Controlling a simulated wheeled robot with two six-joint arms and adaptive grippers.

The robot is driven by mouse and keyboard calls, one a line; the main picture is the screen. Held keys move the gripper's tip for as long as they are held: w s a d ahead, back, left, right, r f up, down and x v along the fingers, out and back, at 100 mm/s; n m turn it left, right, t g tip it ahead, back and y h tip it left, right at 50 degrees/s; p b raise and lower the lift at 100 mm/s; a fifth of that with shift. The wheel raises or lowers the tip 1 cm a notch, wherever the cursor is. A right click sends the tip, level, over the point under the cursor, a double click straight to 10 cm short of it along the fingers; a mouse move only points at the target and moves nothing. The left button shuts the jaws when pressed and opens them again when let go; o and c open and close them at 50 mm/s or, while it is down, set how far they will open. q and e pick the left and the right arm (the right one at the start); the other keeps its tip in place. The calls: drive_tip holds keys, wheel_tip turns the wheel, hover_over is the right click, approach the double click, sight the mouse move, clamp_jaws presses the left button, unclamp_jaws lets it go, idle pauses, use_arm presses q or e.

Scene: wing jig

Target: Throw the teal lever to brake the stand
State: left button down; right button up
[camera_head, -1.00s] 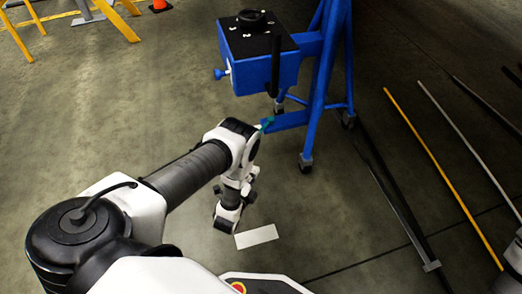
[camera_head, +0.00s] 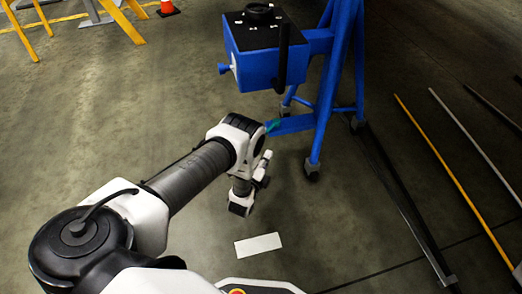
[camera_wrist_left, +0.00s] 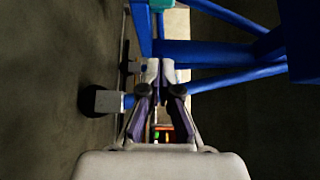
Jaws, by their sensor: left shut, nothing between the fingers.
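The teal lever (camera_head: 272,125) shows as a small teal piece low on the blue stand (camera_head: 337,85), partly hidden behind my left arm. In the left wrist view a teal piece (camera_wrist_left: 162,4) is cut off by the top edge, beyond the fingertips. My left gripper (camera_head: 266,156) is small in the head view, just below the lever in the picture. In the left wrist view its fingers (camera_wrist_left: 160,72) are together and empty, pointing at the blue frame. I see a gap between fingertips and teal piece, but cannot tell its depth. My right gripper is out of view.
The stand's blue box (camera_head: 265,55) with a black top overhangs behind my left wrist. A stand caster (camera_head: 312,170) is close on the right. A white plate (camera_head: 258,245) lies on the floor. A yellow bar (camera_head: 455,175) and other long bars lie right. Floor at left is open.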

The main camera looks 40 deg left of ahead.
use_arm(q)
drive_tip(key=a, duration=0.1)
drive_tip(key=w+a+b, duration=0.1)
drive_tip(key=a+b, duration=0.1)
drive_tip(key=a, duration=0.1)
drive_tip(key=shift+w+a, duration=0.1)
drive_tip(key=shift+w, duration=0.3)
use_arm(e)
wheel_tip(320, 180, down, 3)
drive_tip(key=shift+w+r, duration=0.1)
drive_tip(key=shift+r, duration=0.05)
use_arm(q)
drive_tip(key=shift+a, duration=0.1)
